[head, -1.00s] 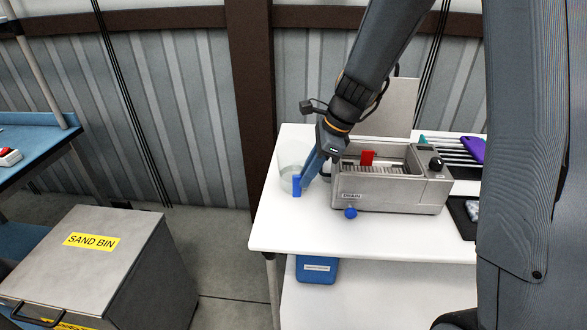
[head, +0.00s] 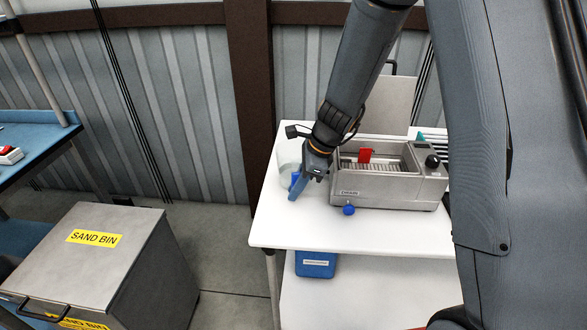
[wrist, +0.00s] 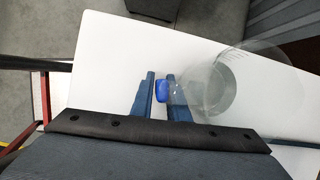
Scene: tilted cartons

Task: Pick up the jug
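The jug (head: 285,176) is clear, with a blue handle, and stands at the left end of the white table (head: 300,236). In the wrist view the clear jug body (wrist: 222,92) is right of my fingers, and its blue handle (wrist: 162,92) shows between them. My gripper (head: 296,188) points down at the handle side of the jug and partly hides it in the head view. In the wrist view my gripper (wrist: 161,90) has its two blue fingers apart, one on each side of the handle. I cannot tell whether the right finger touches it.
A blue container (head: 315,264) is on the shelf below. The table's front left is clear. A sand bin (head: 95,260) stands left.

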